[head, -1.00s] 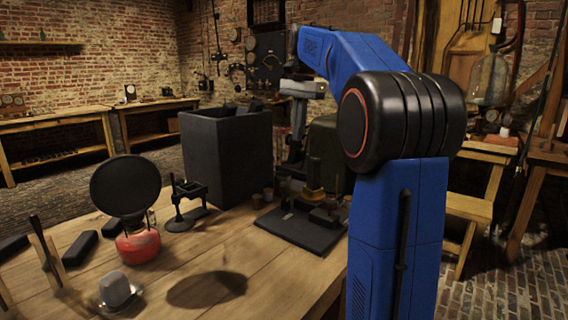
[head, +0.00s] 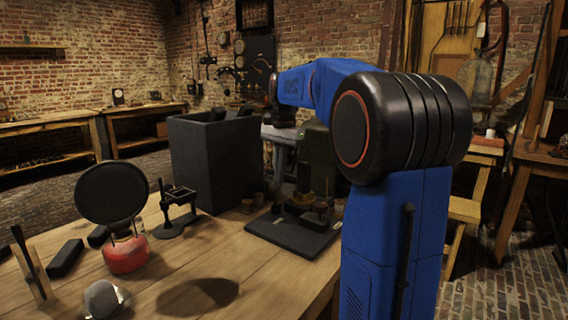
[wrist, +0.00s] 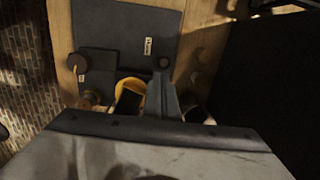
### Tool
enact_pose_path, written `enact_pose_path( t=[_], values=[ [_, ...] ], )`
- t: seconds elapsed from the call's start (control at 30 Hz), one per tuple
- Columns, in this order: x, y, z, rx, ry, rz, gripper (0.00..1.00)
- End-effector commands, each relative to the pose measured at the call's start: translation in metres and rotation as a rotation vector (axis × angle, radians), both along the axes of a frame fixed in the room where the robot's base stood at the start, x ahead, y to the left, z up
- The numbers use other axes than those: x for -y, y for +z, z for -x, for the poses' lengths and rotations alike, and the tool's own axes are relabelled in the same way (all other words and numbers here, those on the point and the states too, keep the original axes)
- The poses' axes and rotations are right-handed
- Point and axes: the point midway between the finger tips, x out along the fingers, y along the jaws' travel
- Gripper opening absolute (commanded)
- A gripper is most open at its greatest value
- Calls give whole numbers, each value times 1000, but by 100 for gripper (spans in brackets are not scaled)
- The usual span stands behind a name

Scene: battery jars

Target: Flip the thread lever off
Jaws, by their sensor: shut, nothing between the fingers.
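A dark baseplate (head: 290,236) lies on the table's right side, bearing dark blocks and a brass-coloured post (head: 303,184). In the wrist view the plate (wrist: 125,30) has small white labels and a round knob at the left. A yellow-rimmed round part (wrist: 125,88) with a black block is partly covered. My gripper (wrist: 163,70) is shut and empty, its fingers pointing over the plate beside this part. I cannot tell whether it touches anything. In the head view its fingertips are hard to make out. No part is clearly recognisable as the thread lever.
A tall dark box (head: 213,160) stands behind the plate. A small black stand (head: 175,210), a red-based burner with a round black disc (head: 126,254) and black bars (head: 66,258) are to the left. The table's front middle is mostly clear.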

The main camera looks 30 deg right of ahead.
Motion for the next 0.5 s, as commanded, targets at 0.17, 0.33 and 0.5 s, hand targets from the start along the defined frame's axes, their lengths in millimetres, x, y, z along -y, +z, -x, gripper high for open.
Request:
enact_pose_path(
  t=[0.17,0.33,0.5],
  values=[
    [-6,-5,1,1,0,1,0],
    [-6,-5,1,1,0,1,0],
    [-7,-5,1,2,0,2,0]
  ],
)
